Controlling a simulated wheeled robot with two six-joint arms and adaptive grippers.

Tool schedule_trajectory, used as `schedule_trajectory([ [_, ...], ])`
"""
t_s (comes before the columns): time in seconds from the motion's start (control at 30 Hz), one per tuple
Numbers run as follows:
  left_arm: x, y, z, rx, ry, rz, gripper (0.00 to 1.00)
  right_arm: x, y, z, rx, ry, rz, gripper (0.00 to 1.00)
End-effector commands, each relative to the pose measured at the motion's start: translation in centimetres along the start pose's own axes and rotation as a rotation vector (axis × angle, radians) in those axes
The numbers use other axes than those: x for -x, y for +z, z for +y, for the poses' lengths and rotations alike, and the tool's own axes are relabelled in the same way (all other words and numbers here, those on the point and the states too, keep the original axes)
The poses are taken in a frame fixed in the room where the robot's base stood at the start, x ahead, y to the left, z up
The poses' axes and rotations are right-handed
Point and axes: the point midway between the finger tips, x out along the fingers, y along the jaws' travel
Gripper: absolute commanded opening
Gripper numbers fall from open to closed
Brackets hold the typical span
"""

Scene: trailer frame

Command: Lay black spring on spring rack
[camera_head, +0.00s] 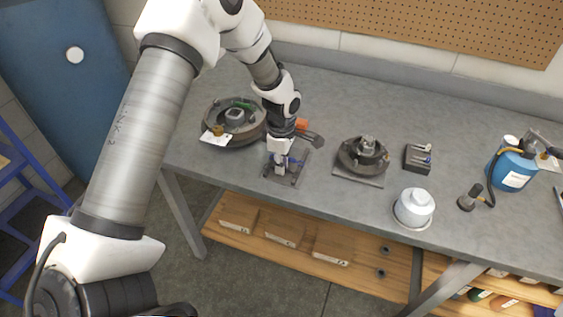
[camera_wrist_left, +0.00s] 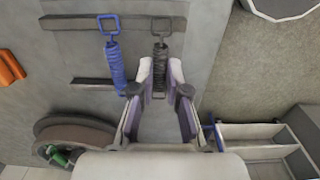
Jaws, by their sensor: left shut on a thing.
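The black spring (camera_wrist_left: 160,60) has a square hook at its top end. My left gripper (camera_wrist_left: 160,88) is shut on its lower part, and it also shows in the head view (camera_head: 280,165) over the spring rack. The spring rack (camera_wrist_left: 75,50) is a grey plate with two dark cross bars; in the head view the rack (camera_head: 271,180) lies near the table's front edge. A blue spring (camera_wrist_left: 114,62) lies across the bars, left of the black one and roughly parallel. The black spring is over the rack; I cannot tell whether it touches the bars.
On the grey table (camera_head: 330,100) a brake drum (camera_head: 212,114) stands left of the rack. A hub on a plate (camera_head: 362,157), a small dark box (camera_head: 417,157), a white pot (camera_head: 414,207) and a blue bottle (camera_head: 512,170) stand to the right. Wooden trays (camera_head: 285,232) sit below.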

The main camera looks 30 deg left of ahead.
Motion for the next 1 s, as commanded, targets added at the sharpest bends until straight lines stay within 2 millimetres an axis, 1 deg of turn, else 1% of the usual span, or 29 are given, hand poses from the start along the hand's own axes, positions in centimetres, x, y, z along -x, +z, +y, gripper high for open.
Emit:
schedule_trajectory([
  [0.33, 0.00, 0.00, 0.00, 0.000, 0.000, 0.000, 0.00, 0.03, 0.00, 0.00, 0.000, 0.000, 0.000, 0.40],
  [0.53, -0.10, 0.00, 0.01, 0.000, 0.000, 0.000, 0.00, 0.49, 0.00, 0.00, 0.000, 0.000, 0.000, 0.40],
  [0.83, -0.23, 0.00, 0.01, 0.000, 0.000, 0.000, 0.00, 0.42, 0.00, 0.00, 0.000, 0.000, 0.000, 0.40],
  [0.87, -0.23, 0.00, 0.01, 0.000, 0.000, 0.000, 0.21, 0.42, 0.00, 0.00, 0.000, 0.000, 0.000, 0.40],
  [0.9, -0.23, 0.00, 0.01, 0.000, 0.000, 0.000, 0.36, 0.42, 0.00, 0.00, 0.000, 0.000, 0.000, 0.40],
  [0.93, -0.23, 0.00, 0.01, 0.000, 0.000, 0.000, 0.44, 0.42, 0.00, 0.00, 0.000, 0.000, 0.000, 0.40],
  [1.0, -0.23, 0.00, 0.01, 0.000, 0.000, 0.000, 0.44, 0.42, 0.00, 0.00, 0.000, 0.000, 0.000, 0.40],
])
